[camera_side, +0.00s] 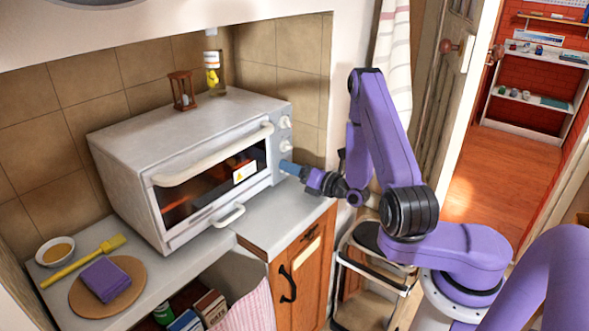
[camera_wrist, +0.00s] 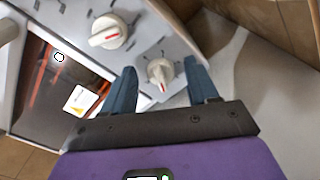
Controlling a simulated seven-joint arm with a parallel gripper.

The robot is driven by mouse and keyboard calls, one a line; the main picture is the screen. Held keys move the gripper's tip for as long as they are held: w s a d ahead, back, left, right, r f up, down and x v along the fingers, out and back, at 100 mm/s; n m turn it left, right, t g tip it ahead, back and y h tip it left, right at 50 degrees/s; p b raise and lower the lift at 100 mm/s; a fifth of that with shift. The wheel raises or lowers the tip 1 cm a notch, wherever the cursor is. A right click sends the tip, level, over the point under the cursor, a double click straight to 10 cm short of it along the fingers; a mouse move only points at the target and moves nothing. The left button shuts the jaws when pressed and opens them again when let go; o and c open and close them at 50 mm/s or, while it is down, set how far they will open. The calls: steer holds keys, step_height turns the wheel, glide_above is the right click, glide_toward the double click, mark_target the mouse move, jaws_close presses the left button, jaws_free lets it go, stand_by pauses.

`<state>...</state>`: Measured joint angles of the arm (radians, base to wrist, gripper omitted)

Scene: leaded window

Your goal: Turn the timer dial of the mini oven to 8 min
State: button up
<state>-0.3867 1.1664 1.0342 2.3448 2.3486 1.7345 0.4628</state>
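The white mini oven (camera_side: 200,125) stands on the counter, with a column of white dials at the right of its front. The upper dial (camera_side: 284,122) and middle dial (camera_side: 285,145) show in the side view; my fingers hide the lowest spot. In the wrist view, a dial with a red pointer line (camera_wrist: 160,72) sits between the two blue fingers of my gripper (camera_wrist: 160,66). The fingers are open, with a gap on each side of this dial. Another dial with a red line (camera_wrist: 108,32) is to its left. Tick marks surround the dials; their labels are not readable.
The oven door has a long white handle (camera_side: 215,155) and a glass window with a yellow warning label (camera_side: 244,172). An hourglass (camera_side: 182,90) stands on top of the oven. A round board with a purple cloth (camera_side: 105,278) lies front left.

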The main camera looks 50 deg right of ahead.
steer(key=s, duration=1.7)
steer(key=shift+s, duration=0.2)
stand_by(0.5)
steer(key=shift+n, duration=0.8)
steer(key=shift+w+a, duration=0.1)
steer(key=shift+w, duration=8.65)
steer(key=c, duration=1)
